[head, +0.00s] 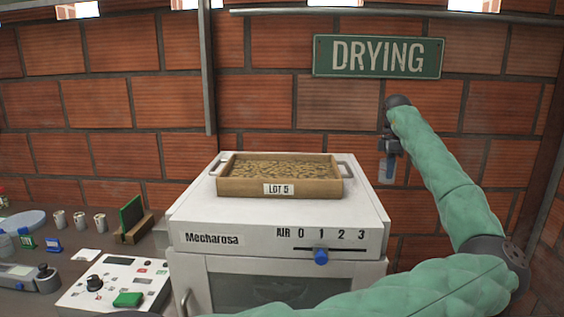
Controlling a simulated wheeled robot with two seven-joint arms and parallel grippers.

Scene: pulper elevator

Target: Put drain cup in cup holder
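A small bluish, see-through, cup-like thing (386,171) shows right below the fingers. It may be the drain cup, but it is too small to tell whether the fingers hold it or only touch it. I cannot make out a cup holder for certain.
The white Mecharosa dryer (190,215) stands in the middle, with a wooden LOT 5 tray (232,187) on top. A green DRYING sign (379,57) hangs above. At the left, a dark bench holds small metal cups (79,220) and a control panel (118,283).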

